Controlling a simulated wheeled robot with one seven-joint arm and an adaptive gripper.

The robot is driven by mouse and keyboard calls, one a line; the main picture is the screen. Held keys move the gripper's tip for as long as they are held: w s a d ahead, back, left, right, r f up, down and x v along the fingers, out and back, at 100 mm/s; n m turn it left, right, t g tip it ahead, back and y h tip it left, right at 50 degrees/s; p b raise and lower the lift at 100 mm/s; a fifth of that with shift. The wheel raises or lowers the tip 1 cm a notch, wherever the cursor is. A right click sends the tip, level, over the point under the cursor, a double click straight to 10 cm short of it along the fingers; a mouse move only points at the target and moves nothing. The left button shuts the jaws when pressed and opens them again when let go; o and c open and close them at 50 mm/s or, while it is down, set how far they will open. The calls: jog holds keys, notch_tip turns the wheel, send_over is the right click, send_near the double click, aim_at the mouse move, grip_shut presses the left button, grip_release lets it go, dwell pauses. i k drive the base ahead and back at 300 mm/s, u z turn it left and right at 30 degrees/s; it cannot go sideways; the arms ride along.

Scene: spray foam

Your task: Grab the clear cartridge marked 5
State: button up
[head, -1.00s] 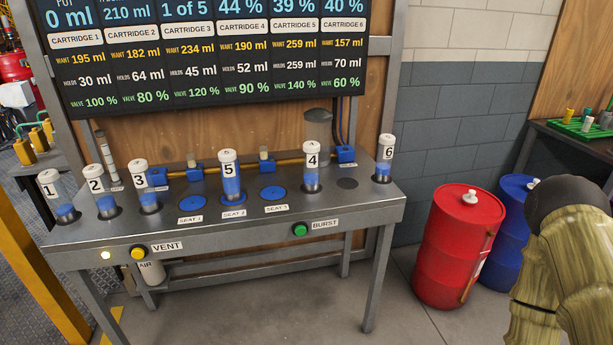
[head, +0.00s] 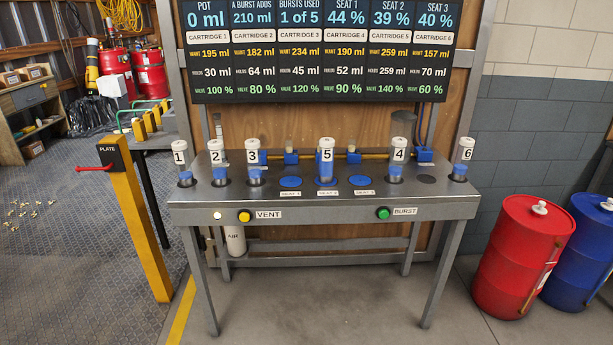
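The clear cartridge marked 5 (head: 326,166) stands upright on the middle blue seat of the metal bench (head: 340,207), with blue liquid inside and a white cap. Cartridges 1 (head: 182,164), 2 (head: 218,163) and 3 (head: 253,162) stand upright to its left. Cartridges 4 (head: 397,163) and 6 (head: 463,160) stand upright to its right. The other two blue seats, left (head: 290,182) and right (head: 364,181), are empty. My gripper is not in view.
A screen (head: 320,50) hangs above the bench. The yellow VENT button (head: 244,216) and green BURST button (head: 383,213) are on the bench front. Red (head: 521,257) and blue (head: 583,258) drums stand right, a yellow post (head: 137,225) left. Floor (head: 320,310) in front is clear.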

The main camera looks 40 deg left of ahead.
aim_at(326, 161)
jog(key=z, duration=0.35)
jog(key=k, duration=0.35)
jog(key=u, duration=2.3)
